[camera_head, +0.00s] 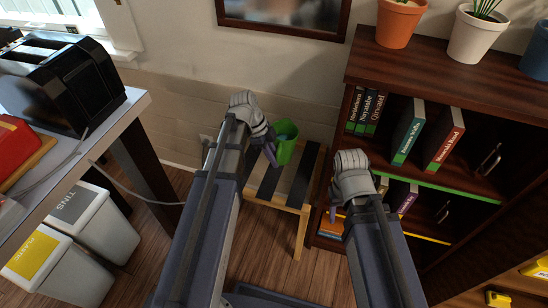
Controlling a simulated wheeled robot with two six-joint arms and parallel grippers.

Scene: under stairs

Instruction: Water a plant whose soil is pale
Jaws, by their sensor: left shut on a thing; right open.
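My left gripper (268,146) is shut on a green container (287,151), which looks like a watering vessel with something bluish inside. It is at or above a small striped wooden stool (300,172); I cannot tell if it touches. My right gripper (337,216) is open and empty in front of the bookcase's lower shelves. On the bookcase top stand a terracotta pot (398,25), a white pot (472,38) with a green plant (486,7), and a blue pot (537,62) cut by the right edge. Their soil is too cropped to judge its shade.
The dark bookcase (440,66) holds several books on the right. A table (132,104) with a black toaster (62,82) is at the left, above two bins (95,222). A picture frame (285,31) hangs on the wall. Wooden floor shows between them.

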